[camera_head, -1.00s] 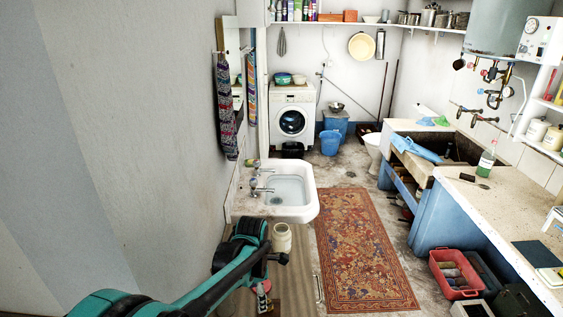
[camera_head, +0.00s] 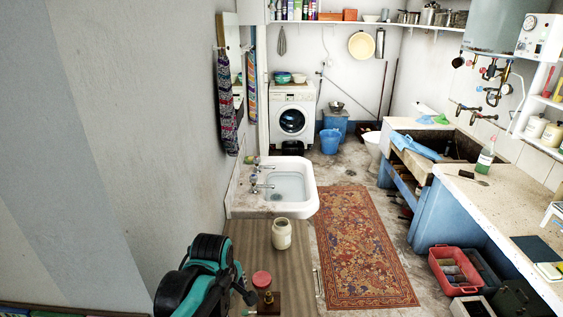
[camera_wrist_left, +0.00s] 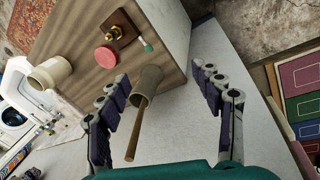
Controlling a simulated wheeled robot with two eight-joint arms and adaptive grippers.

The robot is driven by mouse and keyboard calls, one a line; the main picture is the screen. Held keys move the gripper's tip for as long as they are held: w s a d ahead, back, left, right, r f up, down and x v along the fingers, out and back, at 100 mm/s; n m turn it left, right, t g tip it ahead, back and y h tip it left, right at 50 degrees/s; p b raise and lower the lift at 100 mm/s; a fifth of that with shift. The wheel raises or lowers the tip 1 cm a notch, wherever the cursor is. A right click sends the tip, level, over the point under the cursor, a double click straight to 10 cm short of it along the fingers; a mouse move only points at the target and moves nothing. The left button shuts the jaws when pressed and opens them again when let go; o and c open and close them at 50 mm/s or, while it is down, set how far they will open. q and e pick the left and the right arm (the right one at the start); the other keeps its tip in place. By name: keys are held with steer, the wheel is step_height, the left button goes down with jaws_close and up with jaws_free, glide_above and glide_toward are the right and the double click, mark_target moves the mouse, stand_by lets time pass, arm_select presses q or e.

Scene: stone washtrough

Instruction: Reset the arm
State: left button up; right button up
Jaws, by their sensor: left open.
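My left arm comes in at the bottom left of the head view, and its gripper is hidden or out of frame there. In the left wrist view my left gripper (camera_wrist_left: 162,88) is open, its fingers spread wide. A grey-brown cylinder (camera_wrist_left: 148,82) with a wooden stick (camera_wrist_left: 134,133) shows between the fingers, near the cabinet top's edge; I see no finger closed on it. The wooden cabinet top (camera_head: 252,239) also bears a cream jar (camera_head: 281,235), a red round lid (camera_head: 262,279) and a small brass-and-wood piece (camera_head: 268,301). My right gripper is not in view.
A white sink (camera_head: 303,200) stands just behind the cabinet. A patterned rug (camera_head: 362,245) lies on the floor to the right. A red crate (camera_head: 455,272) sits by the stone-topped counter (camera_head: 495,205). The wall is close on the left.

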arm_select(q)
steer(key=s+a+f+m+t+b, duration=0.1)
steer(key=s+a+m+t, duration=0.3)
steer(key=s+m, duration=0.7)
steer(key=a+m+b, duration=0.1)
steer(key=m, duration=0.1)
steer(key=shift+s+a+m, duration=0.3)
